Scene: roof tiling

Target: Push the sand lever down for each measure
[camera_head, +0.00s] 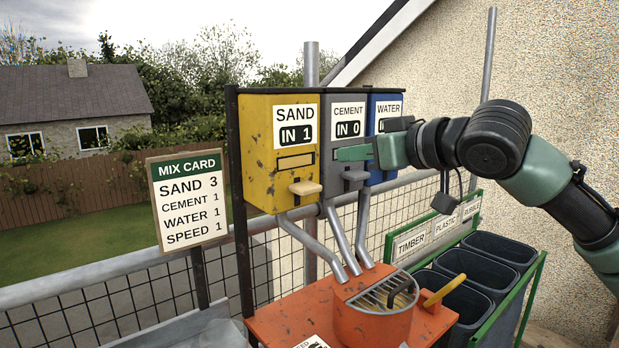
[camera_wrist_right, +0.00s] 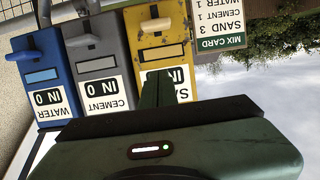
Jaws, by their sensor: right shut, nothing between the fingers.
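The yellow sand dispenser (camera_head: 262,150) reads "IN 1". Its pale lever (camera_head: 305,188) sticks out at the lower front. The grey cement dispenser (camera_head: 335,115) reads "IN 0", with a grey lever (camera_head: 355,175). The blue water dispenser (camera_head: 385,118) stands at the right, partly hidden by my arm. My right gripper (camera_head: 342,154) is shut and empty, in front of the cement dispenser and right of the sand lever, apart from that lever. The upside-down right wrist view shows the sand lever (camera_wrist_right: 155,25) beyond the shut fingers (camera_wrist_right: 157,88). My left gripper is not in view.
A mix card (camera_head: 188,200) reads sand 3, cement 1, water 1, speed 1. Chutes (camera_head: 311,243) lead down to an orange mixer (camera_head: 378,325) with a grate and a yellow handle (camera_head: 443,291). Dark bins (camera_head: 465,270) stand at the right. A mesh railing (camera_head: 110,300) runs behind.

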